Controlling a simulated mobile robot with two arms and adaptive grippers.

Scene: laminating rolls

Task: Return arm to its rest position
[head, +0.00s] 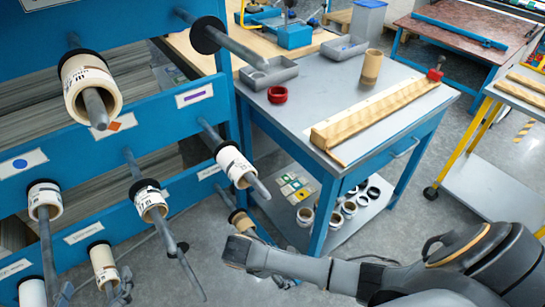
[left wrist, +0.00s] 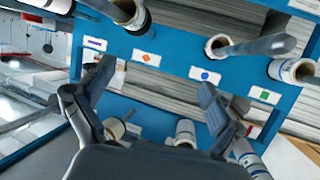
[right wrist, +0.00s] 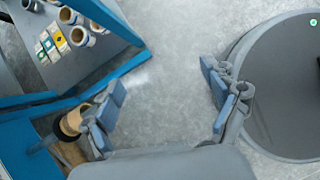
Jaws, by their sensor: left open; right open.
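My left gripper (head: 94,290) shows only in part at the bottom left of the head view. In the left wrist view the left gripper (left wrist: 153,80) is open and empty, its fingers pointing at the blue roll rack (left wrist: 160,62). My right arm (head: 310,268) crosses the lower right of the head view; I cannot make out its gripper there. In the right wrist view the right gripper (right wrist: 163,80) is open and empty, above the bare floor. Its left finger appears close to a roll (right wrist: 72,122); I cannot tell whether they touch.
The blue rack (head: 105,145) carries several rolls on spindles, including a large one (head: 75,80). A grey-topped table (head: 345,75) holds a long wooden block (head: 375,112), a red ring (head: 277,94) and a brown roll (head: 371,68). Its lower shelf (head: 335,240) holds loose rolls.

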